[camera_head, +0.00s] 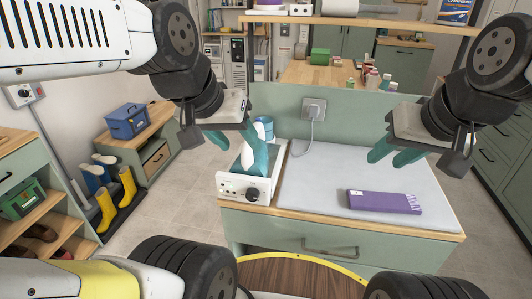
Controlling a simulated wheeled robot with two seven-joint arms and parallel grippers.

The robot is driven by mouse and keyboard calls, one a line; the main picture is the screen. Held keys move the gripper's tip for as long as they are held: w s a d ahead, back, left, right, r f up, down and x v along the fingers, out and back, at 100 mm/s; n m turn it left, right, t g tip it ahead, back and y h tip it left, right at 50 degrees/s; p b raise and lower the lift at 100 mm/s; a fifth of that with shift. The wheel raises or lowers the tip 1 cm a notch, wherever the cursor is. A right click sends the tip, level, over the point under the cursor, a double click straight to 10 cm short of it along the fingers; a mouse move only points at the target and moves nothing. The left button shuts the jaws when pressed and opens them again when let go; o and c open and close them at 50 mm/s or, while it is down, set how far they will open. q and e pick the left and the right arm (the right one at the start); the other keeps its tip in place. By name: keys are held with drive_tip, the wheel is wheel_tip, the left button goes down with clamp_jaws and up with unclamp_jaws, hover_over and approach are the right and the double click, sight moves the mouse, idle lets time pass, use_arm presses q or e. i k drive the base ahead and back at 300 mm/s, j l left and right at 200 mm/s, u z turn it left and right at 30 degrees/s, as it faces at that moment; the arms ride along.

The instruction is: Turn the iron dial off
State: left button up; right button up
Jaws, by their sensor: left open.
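The iron dial (253,194) is a dark round knob on the front panel of a white box-shaped iron station (231,187), at the left end of the counter. A white pointed object, perhaps the iron (247,158), stands up in the station, partly hidden by my teal fingers. My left gripper (240,148) is open above the station, behind and above the dial, and does not appear to touch it. My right gripper (393,155) is open and empty above the right back of the counter.
A grey mat (325,185) covers the counter, with a flat purple item (384,202) at its front. A cord runs to a wall socket (314,108) behind. Yellow boots (106,207) and a blue box (126,120) are at the left. The mat's middle is clear.

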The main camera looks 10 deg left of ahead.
sight(252, 195)
drive_tip(key=z, duration=0.3)
drive_tip(key=k+j+z, duration=0.55)
drive_tip(key=z, duration=0.2)
drive_tip(key=k+j+z, duration=0.1)
drive_tip(key=k, duration=0.5)
drive_tip(key=k+j, duration=0.25)
drive_tip(key=k, duration=0.3)
drive_tip(key=j+z, duration=0.05)
